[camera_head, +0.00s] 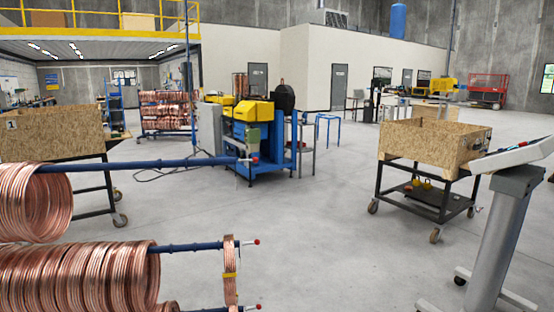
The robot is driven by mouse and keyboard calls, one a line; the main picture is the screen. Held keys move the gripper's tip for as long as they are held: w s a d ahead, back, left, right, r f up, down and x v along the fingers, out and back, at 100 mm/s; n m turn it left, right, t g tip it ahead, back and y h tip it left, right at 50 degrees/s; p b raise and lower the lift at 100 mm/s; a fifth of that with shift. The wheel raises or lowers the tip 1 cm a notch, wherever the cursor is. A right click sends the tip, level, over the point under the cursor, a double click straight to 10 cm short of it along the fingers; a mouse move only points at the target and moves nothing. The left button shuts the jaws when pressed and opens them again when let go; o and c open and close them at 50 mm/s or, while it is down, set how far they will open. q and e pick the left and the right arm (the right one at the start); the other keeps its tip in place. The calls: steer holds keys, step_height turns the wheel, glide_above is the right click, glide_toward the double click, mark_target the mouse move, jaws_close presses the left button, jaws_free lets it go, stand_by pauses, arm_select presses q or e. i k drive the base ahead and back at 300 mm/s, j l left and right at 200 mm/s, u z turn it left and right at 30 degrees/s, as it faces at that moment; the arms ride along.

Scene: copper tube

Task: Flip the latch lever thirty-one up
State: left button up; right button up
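Blue rack bars reach in from the left, each with a small red-tipped lever at its free end. The upper lever (255,160) lies at the end of the top bar (150,164). The middle lever (257,242) lies at the end of the bar below, and a lower lever (259,307) shows at the bottom edge. No number is readable on them, so I cannot tell which is thirty-one. Copper coils (35,205) hang on the top bar at left. A thin coil with a yellow band (230,290) hangs near the middle bar's end. Neither gripper is in view.
A wheeled cart with a wooden box (430,145) stands at right. A grey pedestal with a tilted panel (505,220) is at the right edge. A blue and yellow machine (252,135) stands beyond the bars. The concrete floor (330,230) between is clear.

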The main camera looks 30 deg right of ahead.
mark_target(255, 159)
steer(key=l, duration=0.75)
steer(key=k+l, duration=0.15)
steer(key=l, duration=1.4)
steer(key=k, duration=0.05)
